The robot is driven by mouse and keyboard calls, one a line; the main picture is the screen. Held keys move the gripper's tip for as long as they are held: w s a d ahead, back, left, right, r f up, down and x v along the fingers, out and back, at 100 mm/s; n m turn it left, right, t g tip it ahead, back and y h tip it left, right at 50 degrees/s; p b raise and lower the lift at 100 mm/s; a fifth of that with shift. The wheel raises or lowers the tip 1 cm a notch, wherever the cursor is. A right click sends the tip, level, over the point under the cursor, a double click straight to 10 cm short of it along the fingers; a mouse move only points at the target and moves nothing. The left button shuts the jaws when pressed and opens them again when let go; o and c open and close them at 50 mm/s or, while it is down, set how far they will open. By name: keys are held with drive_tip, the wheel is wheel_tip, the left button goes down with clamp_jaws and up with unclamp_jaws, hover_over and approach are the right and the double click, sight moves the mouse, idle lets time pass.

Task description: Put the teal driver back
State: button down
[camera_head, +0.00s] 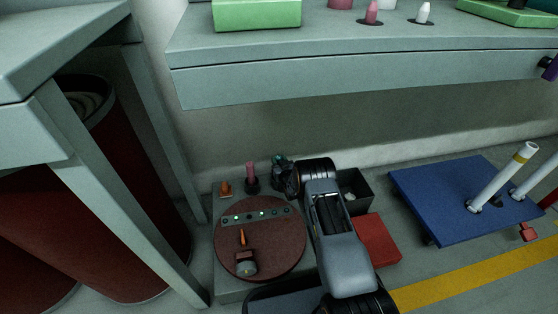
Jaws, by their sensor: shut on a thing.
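My gripper (287,178) is at the far side of the round brown disc, shut on a small dark teal thing (280,158), which looks like the teal driver. The wrist hides part of it, and its lower end is not clear. To its left, a pink-handled driver (251,172) stands upright in a dark holder, and a small orange piece (225,189) stands farther left. I cannot tell whether the teal driver touches a holder.
A dark open bin (362,185) and red box (378,240) stand right of my arm. A grey shelf (370,60) overhangs behind; a blue platform (440,190) is farther right.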

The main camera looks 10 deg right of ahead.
drive_tip(key=c, duration=0.6)
unclamp_jaws()
drive_tip(key=shift+c, duration=0.2)
drive_tip(key=s+d+p, duration=0.1)
drive_tip(key=s+p, duration=0.4)
drive_tip(key=s, duration=0.8)
drive_tip(key=shift+s+d+p, duration=0.35)
drive_tip(key=shift+d+p, duration=0.05)
